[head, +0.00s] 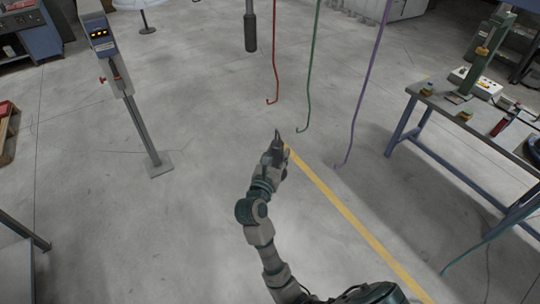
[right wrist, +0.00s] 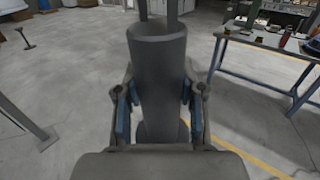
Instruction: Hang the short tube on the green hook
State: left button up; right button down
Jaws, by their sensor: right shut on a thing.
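The grey short tube (right wrist: 157,65) stands upright in the right wrist view, with two thin bars rising from its top. My right gripper (right wrist: 160,112) is shut on it, with one blue-padded finger on each side. In the head view my right gripper (head: 277,143) is at mid-picture; the tube is hard to make out there. The green hook (head: 311,75) hangs as a thin rod with a curved lower end, above and right of the gripper in the picture and apart from it. My left gripper is not in view.
A red hook (head: 275,60) and a purple hook (head: 365,90) hang either side of the green one. A dark cylinder (head: 250,32) hangs left of them. A teal curved rod (head: 470,250) is at lower right. A workbench (head: 480,135) stands right, a post (head: 135,110) left.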

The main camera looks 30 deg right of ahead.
jog(key=d, duration=0.2)
jog(key=shift+d+f, duration=0.1)
jog(key=shift+d, duration=0.2)
jog(key=shift+s+a+r, duration=0.1)
jog(key=shift+a+r, duration=0.1)
jog(key=shift+a, duration=0.4)
jog(key=shift+a+r, duration=0.15)
jog(key=shift+a, duration=0.45)
jog(key=shift+d, duration=0.1)
jog(key=shift+d+f, duration=0.1)
jog(key=shift+d, duration=0.5)
jog(key=shift+d+f, duration=0.1)
jog(key=shift+d, duration=0.4)
jog(key=shift+a, duration=0.9)
jog(key=shift+d, duration=1.15)
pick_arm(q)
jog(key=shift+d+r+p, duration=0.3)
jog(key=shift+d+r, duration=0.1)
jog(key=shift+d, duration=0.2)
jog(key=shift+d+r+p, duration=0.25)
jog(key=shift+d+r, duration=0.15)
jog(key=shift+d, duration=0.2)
pick_arm(e)
jog(key=d, duration=0.2)
jog(key=shift+d, duration=0.3)
